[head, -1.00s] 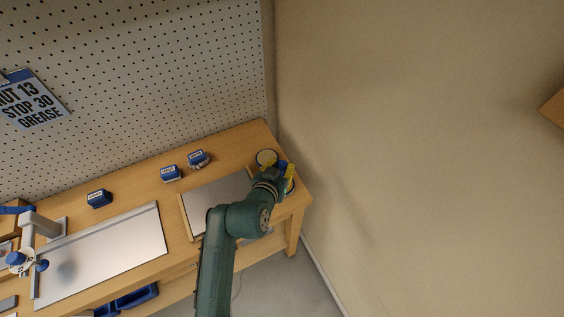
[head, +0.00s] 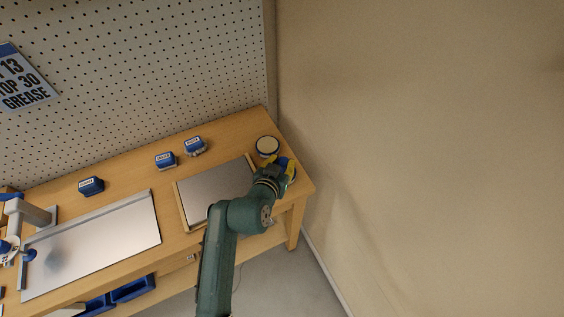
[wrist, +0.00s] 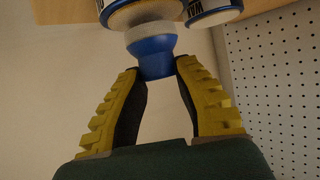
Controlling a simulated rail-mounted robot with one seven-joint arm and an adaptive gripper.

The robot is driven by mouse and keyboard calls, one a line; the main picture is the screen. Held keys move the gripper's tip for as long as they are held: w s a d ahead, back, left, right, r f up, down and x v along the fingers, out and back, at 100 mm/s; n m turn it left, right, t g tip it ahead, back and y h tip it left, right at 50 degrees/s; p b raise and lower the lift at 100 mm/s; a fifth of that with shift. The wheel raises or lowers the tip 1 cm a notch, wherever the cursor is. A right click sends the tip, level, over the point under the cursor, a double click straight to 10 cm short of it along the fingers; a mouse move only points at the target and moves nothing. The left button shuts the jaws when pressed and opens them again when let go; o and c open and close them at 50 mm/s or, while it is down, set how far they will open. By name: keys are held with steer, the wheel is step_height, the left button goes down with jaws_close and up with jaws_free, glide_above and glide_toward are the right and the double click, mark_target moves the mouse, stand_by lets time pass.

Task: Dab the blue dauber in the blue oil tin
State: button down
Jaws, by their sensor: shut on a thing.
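My gripper (wrist: 161,68) has its yellow fingers shut on the blue dauber (wrist: 155,60). The dauber's pale round pad (wrist: 150,42) points away from the fingers, toward a blue-rimmed tin (wrist: 140,15) at the top of the wrist view. Pad and tin overlap in the picture; I cannot tell whether they touch. This tin's label is mostly cut off. A second blue-and-white tin (wrist: 212,14), labelled WAX, stands to the right. In the head view my gripper (head: 278,166) is at the bench's right end and hides much of the near tin; a pale-topped tin (head: 267,145) stands behind it.
A grey panel (head: 215,192) lies left of my gripper on the bench (head: 235,140). Several small blue labelled blocks (head: 165,160) stand along the back. A larger pale plate (head: 100,245) lies further left. The pegboard (head: 150,80) and side wall (head: 400,150) bound the bench.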

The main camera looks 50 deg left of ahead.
mark_target(282, 164)
steer(key=shift+f+b, duration=0.45)
steer(key=shift+f, duration=0.15)
stand_by(0.9)
step_height(282, 164, up, 7)
steer(key=p, duration=0.6)
steer(key=shift+r, duration=0.1)
stand_by(0.7)
